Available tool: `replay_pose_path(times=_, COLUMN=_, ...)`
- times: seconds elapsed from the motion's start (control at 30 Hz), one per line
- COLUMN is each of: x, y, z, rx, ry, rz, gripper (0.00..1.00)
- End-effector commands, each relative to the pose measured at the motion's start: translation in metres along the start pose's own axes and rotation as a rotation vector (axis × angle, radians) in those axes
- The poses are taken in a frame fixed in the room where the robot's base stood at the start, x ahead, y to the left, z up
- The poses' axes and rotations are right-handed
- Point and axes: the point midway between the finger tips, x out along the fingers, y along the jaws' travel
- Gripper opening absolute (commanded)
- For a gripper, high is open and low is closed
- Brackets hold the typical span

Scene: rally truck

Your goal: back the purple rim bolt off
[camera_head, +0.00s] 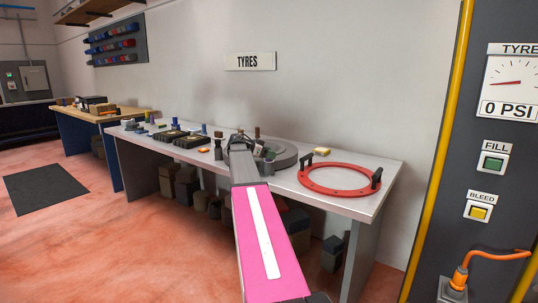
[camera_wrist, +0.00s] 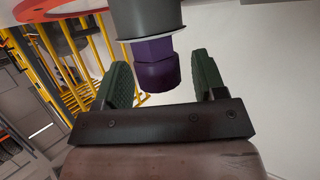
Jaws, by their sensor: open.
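The purple bolt (camera_wrist: 158,74) shows in the wrist view, a squared shank with a wider rounded end. It sticks out from a grey cylindrical part (camera_wrist: 148,18). My gripper (camera_wrist: 162,65) is open, with one dark green finger on each side of the bolt and visible gaps to it. I see no contact with either finger. In the head view my pink arm reaches to the bench, and my gripper (camera_head: 239,140) is at its far end beside a dark grey round part (camera_head: 284,156). I cannot make out the purple bolt in the head view.
The grey bench (camera_head: 370,205) carries a red ring (camera_head: 312,186) with two black handles at right, and several small parts at left. A tyre pressure panel (camera_head: 512,85) stands at right. Several dark blocks sit under the bench.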

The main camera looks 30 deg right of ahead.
Motion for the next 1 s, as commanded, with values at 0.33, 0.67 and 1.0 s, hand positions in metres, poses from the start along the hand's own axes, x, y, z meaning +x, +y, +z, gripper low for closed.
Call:
replay_pose_path(times=0.33, x=0.0004, y=0.0, z=0.0001, rx=0.0, ry=0.0, rz=0.0, gripper=0.28)
replay_pose_path(times=0.67, x=0.0002, y=0.0008, z=0.0001, rx=-0.006, ry=0.0, rz=-0.014, gripper=0.15)
replay_pose_path(times=1.0, x=0.0003, y=0.0041, z=0.0004, rx=-0.07, ry=-0.001, rz=-0.171, gripper=0.15)
